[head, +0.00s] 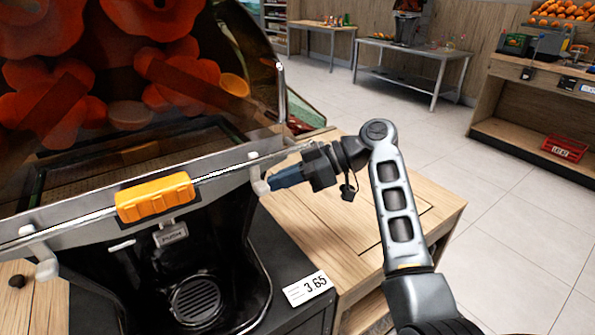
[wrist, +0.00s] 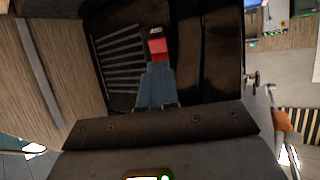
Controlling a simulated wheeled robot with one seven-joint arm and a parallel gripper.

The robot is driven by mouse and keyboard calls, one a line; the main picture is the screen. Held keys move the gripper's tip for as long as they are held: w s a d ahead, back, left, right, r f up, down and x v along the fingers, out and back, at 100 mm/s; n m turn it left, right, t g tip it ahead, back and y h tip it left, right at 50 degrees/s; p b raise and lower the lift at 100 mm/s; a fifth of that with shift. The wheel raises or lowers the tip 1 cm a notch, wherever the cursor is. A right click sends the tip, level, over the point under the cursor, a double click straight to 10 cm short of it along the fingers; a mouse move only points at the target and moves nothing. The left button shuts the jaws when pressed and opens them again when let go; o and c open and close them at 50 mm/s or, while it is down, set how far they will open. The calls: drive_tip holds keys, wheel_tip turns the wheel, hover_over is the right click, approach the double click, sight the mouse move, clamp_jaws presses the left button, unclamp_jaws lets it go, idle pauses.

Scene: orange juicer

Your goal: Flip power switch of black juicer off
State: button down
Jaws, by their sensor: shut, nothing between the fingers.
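The black juicer (head: 215,245) fills the left of the head view, with a clear front cover and an orange handle (head: 155,197). My gripper (head: 272,184) is beside the juicer's right edge, with its blue fingers pointing left. In the wrist view, the shut blue fingers (wrist: 156,68) point at a dark vented panel (wrist: 118,60). A red power switch (wrist: 158,47) on this panel shows just beyond the fingertips. I cannot tell whether the fingertips touch it, and they hide its lower part. The switch is not visible in the head view.
A price card (head: 307,288) reading 3.65 lies on the dark counter by the juicer. A wooden cabinet (head: 400,225) stands under my arm. Open tiled floor lies to the right. A metal table (head: 415,58) and a shelf with oranges (head: 570,15) stand farther back.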

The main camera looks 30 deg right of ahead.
sight(237, 199)
drive_tip(key=x, duration=0.7)
drive_tip(key=shift+a, duration=0.1)
drive_tip(key=shift+f, duration=0.1)
drive_tip(key=shift+w+a+f+y+b, duration=0.15)
drive_tip(key=shift+f+b, duration=0.1)
drive_tip(key=shift+b, duration=0.35)
drive_tip(key=shift+s+a+f+y+b, duration=0.15)
drive_tip(key=shift+f+b, duration=0.15)
drive_tip(key=shift+b, duration=0.3)
drive_tip(key=shift+w+a+f+t+y+b, duration=0.15)
drive_tip(key=shift+t+y+b, duration=0.3)
drive_tip(key=shift+b, duration=0.7)
drive_tip(key=shift+a+r, duration=0.15)
drive_tip(key=shift+r, duration=0.15)
